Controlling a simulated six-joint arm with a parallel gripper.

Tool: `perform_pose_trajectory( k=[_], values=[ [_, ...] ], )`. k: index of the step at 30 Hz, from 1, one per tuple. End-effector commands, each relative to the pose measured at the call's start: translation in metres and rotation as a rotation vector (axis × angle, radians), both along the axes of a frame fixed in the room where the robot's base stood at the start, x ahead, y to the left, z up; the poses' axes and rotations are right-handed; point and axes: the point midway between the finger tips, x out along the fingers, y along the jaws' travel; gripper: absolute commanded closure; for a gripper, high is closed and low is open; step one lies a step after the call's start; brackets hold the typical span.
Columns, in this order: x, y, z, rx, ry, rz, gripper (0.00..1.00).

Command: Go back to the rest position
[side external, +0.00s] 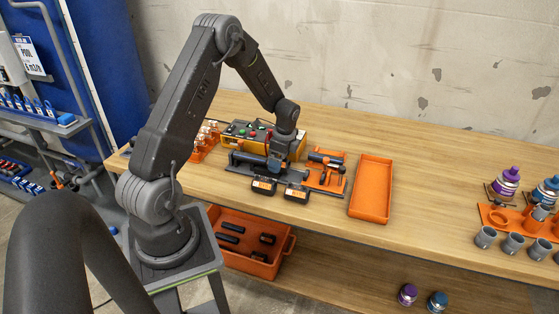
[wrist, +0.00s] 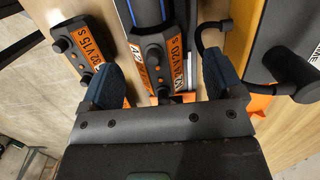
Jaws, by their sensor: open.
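My gripper (side external: 277,166) is low over the workbench in the side external view, close above a grey fixture with a dark pipe-like part (side external: 248,160). In the wrist view my gripper (wrist: 165,85) is open, with its two blue-padded fingers well apart. A black unit with an orange label (wrist: 157,58) lies between and beyond the fingers, with nothing visibly gripped. A second black unit with an orange label (wrist: 82,45) is beside the left finger. The two black units also show at the front of the fixture, one on the left (side external: 264,187) and one on the right (side external: 297,194).
A yellow-and-black box (side external: 243,131) stands behind the gripper. An orange tool holder (side external: 327,178) and an empty orange tray (side external: 371,190) are to the right. Grey cups (side external: 512,244) stand far right. An orange bin (side external: 225,258) sits below. The bench between tray and cups is clear.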

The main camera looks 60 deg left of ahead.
Motion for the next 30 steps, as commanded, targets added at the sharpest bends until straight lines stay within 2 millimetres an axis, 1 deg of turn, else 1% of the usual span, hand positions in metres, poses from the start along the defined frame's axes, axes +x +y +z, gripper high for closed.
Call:
perform_pose_trajectory(
  k=[24,30],
  values=[
    [0.0,0.0,0.055,0.001,-0.001,0.0,0.14],
    [0.0,0.0,0.065,0.001,-0.001,-0.001,0.14]
  ],
)
